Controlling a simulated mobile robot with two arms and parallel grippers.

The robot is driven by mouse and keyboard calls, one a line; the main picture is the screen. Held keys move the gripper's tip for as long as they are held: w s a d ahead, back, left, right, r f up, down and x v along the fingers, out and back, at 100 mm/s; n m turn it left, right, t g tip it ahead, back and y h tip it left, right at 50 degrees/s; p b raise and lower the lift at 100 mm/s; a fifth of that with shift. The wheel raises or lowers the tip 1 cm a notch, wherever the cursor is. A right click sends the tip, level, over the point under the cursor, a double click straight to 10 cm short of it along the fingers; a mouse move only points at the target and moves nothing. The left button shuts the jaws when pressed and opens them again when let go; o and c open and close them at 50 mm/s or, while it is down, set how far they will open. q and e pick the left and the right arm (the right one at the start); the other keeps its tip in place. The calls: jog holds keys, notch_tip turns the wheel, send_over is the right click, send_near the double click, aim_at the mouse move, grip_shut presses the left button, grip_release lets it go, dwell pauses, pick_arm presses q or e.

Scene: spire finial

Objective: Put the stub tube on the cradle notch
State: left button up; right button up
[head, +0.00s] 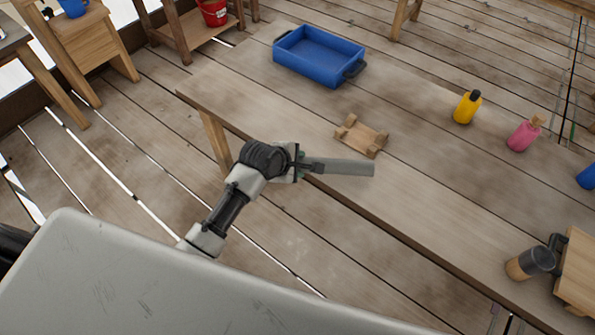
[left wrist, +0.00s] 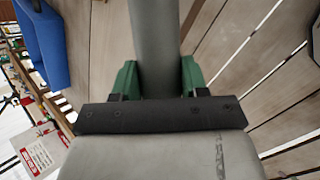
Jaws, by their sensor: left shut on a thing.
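My left gripper (head: 300,167) is at the near edge of the long wooden table. It is shut on the grey stub tube (head: 345,168), which points to the right over the table top, roughly level. In the left wrist view the tube (left wrist: 154,45) runs up between the green finger pads of the gripper (left wrist: 157,80). The wooden cradle (head: 361,137), a small block with raised corner posts and a notch, sits on the table just beyond the tube. The tube and cradle look apart. My right gripper is not in view.
A blue tray (head: 320,55) stands at the table's far left. A yellow bottle (head: 467,108) and a pink bottle (head: 522,136) stand to the right. A dark-and-wood cylinder (head: 530,263) and a wooden box (head: 577,275) are at the near right. The table around the cradle is clear.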

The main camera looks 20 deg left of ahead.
pick_arm(q)
jog(key=shift+s+d+f, duration=0.1)
jog(key=shift+s+d, duration=0.1)
notch_tip(320, 180, down, 4)
jog(key=shift+f, duration=0.1)
jog(key=o, duration=1.1)
jog(key=shift+s, duration=0.1)
jog(key=v, duration=1.2)
jog(key=shift+p, duration=0.35)
